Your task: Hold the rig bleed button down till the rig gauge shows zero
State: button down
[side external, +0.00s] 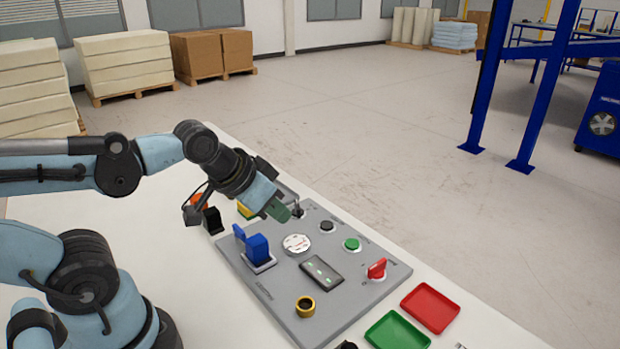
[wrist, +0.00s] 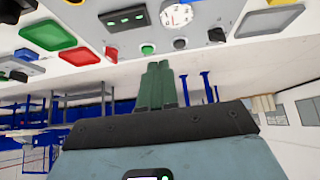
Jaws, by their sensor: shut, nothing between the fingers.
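My gripper (side external: 282,213) has green fingers, shut and empty, above the far left part of the grey control panel (side external: 350,308). The fingers (wrist: 158,66) also show in the wrist view, apart from the panel. A round white gauge (side external: 297,243) sits mid-panel; it also shows in the wrist view (wrist: 177,14), with a small red mark, its reading too small to tell. A black button (side external: 328,226) and a green button (side external: 351,244) are right of the gauge. A yellow-ringed button (side external: 305,306) is at the front. Labels are unreadable, so I cannot tell which is the bleed button.
A blue block (side external: 258,248), a dark display (side external: 321,272) with green lights and a red switch (side external: 377,268) stand on the panel. A red tray (side external: 430,307) and a green tray (side external: 398,331) lie to its right.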

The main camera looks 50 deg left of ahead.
dwell(0.8)
jog(key=m+t+y, duration=0.1)
jog(key=m+t, duration=0.1)
jog(key=m, duration=0.6)
send_over(324, 227)
jog(key=shift+w+a+f, duration=0.1)
jog(key=shift+w+f, duration=0.05)
jog(key=shift+f, duration=0.1)
jog(key=shift+f, duration=0.1)
jog(key=shift+f, duration=4.35)
jog(key=shift+f, duration=0.15)
jog(key=shift+f, duration=0.25)
jog(key=shift+f, duration=0.4)
